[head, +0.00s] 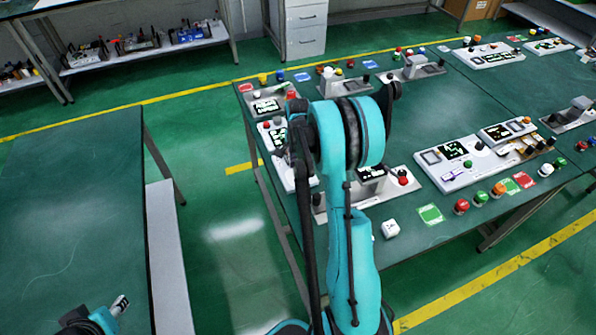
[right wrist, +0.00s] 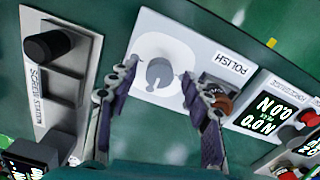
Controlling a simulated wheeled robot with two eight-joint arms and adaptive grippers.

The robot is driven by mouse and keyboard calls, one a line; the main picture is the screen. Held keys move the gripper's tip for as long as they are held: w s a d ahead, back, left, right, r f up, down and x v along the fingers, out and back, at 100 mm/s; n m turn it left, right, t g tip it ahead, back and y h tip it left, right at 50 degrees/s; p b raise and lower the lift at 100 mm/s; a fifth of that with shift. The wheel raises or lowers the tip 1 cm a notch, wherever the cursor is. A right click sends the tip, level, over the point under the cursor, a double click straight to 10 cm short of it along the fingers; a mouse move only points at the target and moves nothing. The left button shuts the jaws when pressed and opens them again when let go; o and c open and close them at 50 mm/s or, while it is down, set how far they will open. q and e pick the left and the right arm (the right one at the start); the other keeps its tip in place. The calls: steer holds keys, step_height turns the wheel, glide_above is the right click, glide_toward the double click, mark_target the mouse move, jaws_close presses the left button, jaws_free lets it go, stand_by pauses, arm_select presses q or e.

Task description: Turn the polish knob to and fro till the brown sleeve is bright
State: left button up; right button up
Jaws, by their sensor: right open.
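In the right wrist view the grey polish knob (right wrist: 159,74) sits on a white disc on a pale panel marked POLISH. My right gripper (right wrist: 160,69) is open, with one finger on each side of the knob; I cannot tell whether they touch it. The brown sleeve (right wrist: 220,103) is by the right finger, partly hidden by it, beside a dark block on the panel. It looks dull brown. In the head view my right arm hides its own gripper and the knob. My left gripper (head: 117,308) is at the lower left, mostly cut off.
A screw station (right wrist: 63,75) with a black knob stands left of the polish panel. A force gauge (right wrist: 268,112) with a lit display is on the right. In the head view the green table (head: 415,235) holds several devices and loose buttons. Another table (head: 70,200) at left is bare.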

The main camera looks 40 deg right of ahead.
steer(key=shift+f, duration=0.3)
jaws_close()
steer(key=n, duration=1.2)
steer(key=shift+n+b, duration=0.3)
steer(key=shift+b, duration=0.05)
stand_by(0.5)
